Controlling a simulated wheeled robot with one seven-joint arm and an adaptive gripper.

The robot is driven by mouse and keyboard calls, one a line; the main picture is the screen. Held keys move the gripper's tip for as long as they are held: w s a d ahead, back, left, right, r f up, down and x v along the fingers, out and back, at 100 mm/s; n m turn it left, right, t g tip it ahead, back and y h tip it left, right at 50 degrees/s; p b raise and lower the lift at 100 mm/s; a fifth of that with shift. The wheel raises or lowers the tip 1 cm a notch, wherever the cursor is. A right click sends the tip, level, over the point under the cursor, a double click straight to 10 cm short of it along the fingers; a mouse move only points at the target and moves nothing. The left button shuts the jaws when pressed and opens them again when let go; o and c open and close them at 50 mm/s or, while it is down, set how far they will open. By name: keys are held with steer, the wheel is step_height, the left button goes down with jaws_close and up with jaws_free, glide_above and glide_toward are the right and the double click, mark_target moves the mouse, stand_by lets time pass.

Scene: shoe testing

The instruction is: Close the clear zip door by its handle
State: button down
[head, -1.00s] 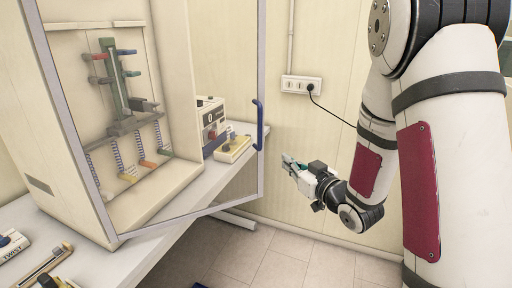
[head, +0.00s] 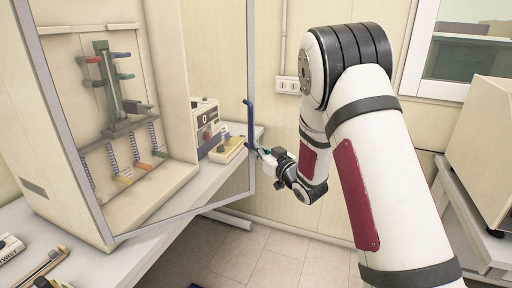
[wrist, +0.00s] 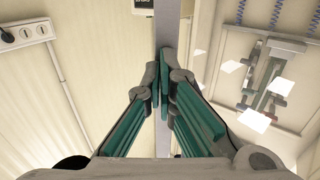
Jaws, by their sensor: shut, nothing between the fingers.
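The clear door (head: 215,199) stands open in the head view, its grey frame angled out from the beige cabinet (head: 75,205). Its blue handle (head: 250,122) is upright on the door's free edge. My gripper (head: 260,151) is close to the handle's lower end; in this view I cannot tell whether they touch. In the wrist view my gripper's teal fingers (wrist: 163,82) are closed together with nothing between them, in front of the grey door edge (wrist: 167,25). The handle is not clearly visible in the wrist view.
Inside the cabinet is a green stand (head: 112,85) with coloured clips and springs. A control box (head: 206,125) and a yellow-topped device (head: 227,150) sit on the bench behind the door. A wall socket (head: 287,85) is behind my arm. A beige machine (head: 485,150) stands at right.

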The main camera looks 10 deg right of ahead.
steer(key=shift+w+a, duration=0.25)
steer(key=shift+w, duration=0.4)
